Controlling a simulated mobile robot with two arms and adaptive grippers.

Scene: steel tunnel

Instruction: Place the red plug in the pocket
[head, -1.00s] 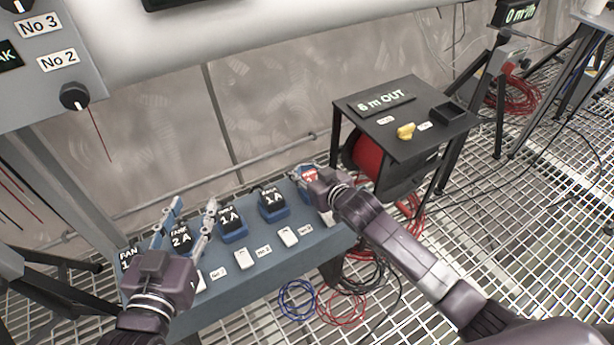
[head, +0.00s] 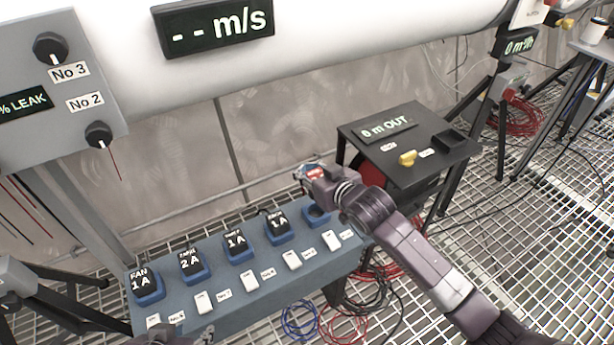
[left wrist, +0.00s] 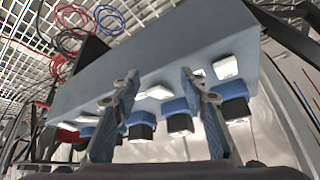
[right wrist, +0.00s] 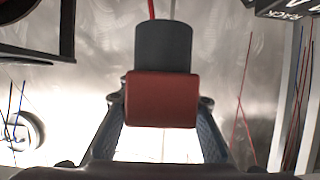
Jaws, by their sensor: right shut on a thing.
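My right gripper (head: 312,180) is shut on the red plug (head: 316,172) and holds it above the blue-grey panel. In the right wrist view the plug (right wrist: 162,98) shows a red block with a dark grey cylinder and a red cord at its far end, between the fingers. The right-end blue socket (head: 317,214) of the panel is empty. A black open-topped holder (head: 449,140), which looks like the pocket, sits on the black stand, right of and apart from the plug. My left gripper (left wrist: 155,110) is open and empty near the panel in the left wrist view.
Several black plugs with white labels sit in blue sockets on the panel (head: 225,312), with white switches in front. A yellow handle (head: 408,158) is on the black stand (head: 375,152), left of the holder. Coiled cables (head: 345,318) lie on the grating below.

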